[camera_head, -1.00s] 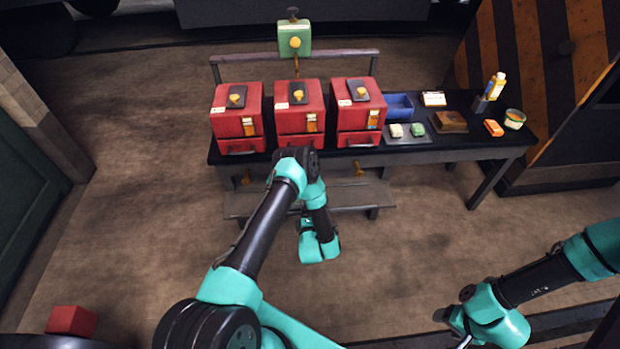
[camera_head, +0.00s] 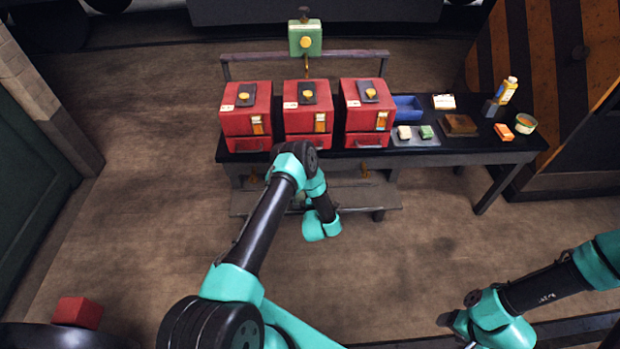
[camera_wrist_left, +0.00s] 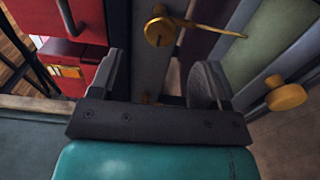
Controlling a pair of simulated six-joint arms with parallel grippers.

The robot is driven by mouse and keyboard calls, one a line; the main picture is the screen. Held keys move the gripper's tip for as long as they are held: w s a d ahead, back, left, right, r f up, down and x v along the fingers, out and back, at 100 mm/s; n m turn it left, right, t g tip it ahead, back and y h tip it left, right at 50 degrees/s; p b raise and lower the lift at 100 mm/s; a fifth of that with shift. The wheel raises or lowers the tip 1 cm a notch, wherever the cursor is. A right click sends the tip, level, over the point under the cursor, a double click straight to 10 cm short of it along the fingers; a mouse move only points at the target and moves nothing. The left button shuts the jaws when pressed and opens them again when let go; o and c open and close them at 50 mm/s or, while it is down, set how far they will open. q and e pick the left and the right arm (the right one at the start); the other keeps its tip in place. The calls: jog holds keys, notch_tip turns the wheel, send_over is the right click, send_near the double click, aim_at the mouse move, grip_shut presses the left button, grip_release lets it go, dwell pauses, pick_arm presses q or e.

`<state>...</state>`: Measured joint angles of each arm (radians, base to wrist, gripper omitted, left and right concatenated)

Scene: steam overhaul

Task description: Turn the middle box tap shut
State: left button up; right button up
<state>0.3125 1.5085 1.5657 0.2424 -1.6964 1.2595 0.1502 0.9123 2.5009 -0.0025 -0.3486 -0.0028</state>
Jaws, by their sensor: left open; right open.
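The middle red box (camera_head: 308,120) stands on the bench between two like it, with a small brass knob (camera_head: 308,94) on its dark top plate. In the left wrist view my left gripper (camera_wrist_left: 160,82) is open and empty. A brass tap (camera_wrist_left: 160,30) shows beyond the gap between its fingers, apart from them. Another brass tap (camera_wrist_left: 287,95) is to the right. My right gripper (camera_head: 455,328) is open at the lower right, away from the bench.
The bench (camera_head: 470,153) also holds a blue bin (camera_head: 407,107), a brown block (camera_head: 460,125) and a bottle (camera_head: 508,90). A green box (camera_head: 305,40) stands above the rail behind. A low shelf (camera_head: 240,204) runs below the bench. The floor in front is open.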

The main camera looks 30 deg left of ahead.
pick_arm(q)
jog(key=x, duration=0.8)
jog(key=shift+w+a, duration=0.15)
jog(key=shift+w, duration=0.05)
jog(key=shift+c, duration=0.2)
jog(key=c, duration=0.9)
